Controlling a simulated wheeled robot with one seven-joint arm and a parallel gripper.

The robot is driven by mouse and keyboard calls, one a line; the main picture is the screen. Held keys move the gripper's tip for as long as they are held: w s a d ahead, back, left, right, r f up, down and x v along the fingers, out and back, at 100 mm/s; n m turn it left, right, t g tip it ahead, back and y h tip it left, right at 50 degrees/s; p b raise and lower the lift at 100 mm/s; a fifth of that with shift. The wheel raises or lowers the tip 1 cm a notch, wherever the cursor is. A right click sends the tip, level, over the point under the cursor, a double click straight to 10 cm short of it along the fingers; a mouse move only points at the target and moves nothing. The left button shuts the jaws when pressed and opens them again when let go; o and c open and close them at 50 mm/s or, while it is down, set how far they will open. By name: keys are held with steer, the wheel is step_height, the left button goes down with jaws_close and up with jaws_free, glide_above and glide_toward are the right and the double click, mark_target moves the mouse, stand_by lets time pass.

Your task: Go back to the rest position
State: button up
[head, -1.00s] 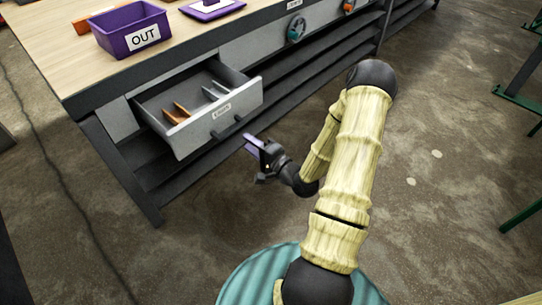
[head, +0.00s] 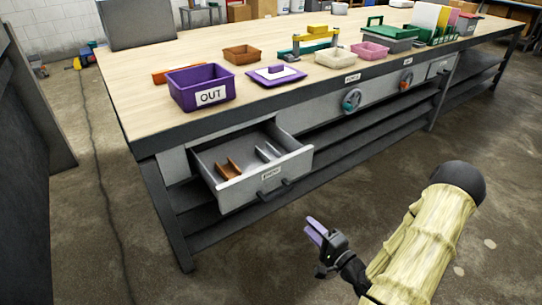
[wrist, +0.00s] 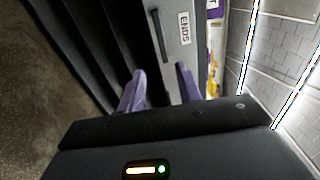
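My gripper (head: 315,232) has purple fingers and is in front of the bench, to the right of and below the open drawer, clear of it. In the wrist view its two fingers (wrist: 160,84) stand apart with nothing between them. My pale, segmented arm runs down to the lower right in the head view. The open grey drawer (head: 290,163) holds orange-brown and grey dividers. Its front, with a dark handle and a label reading ENDS, also shows in the wrist view (wrist: 178,45) beyond the fingers.
The wooden bench (head: 150,100) carries a purple OUT bin (head: 185,95), a purple tray (head: 268,80), a brown bin (head: 241,54), a pink bin (head: 370,52) and a green-grey box (head: 385,36). Dark shelves lie below. The concrete floor (head: 250,270) in front is open.

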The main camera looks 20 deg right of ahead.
step_height(320, 180, down, 2)
steer(key=w+a+n+g+h, duration=0.3)
steer(key=n+g, duration=0.5)
steer(key=n, duration=0.1)
steer(key=s+a+r+n+g+h+p, duration=0.1)
steer(key=s+a+r+n+g+h, duration=0.3)
steer(key=s+a+r+g, duration=0.6)
step_height(320, 180, up, 37)
steer(key=d+n+t+y+p, duration=0.1)
steer(key=t+p, duration=0.2)
steer(key=p, duration=3.1)
steer(key=shift+s, duration=0.4)
stand_by(0.6)
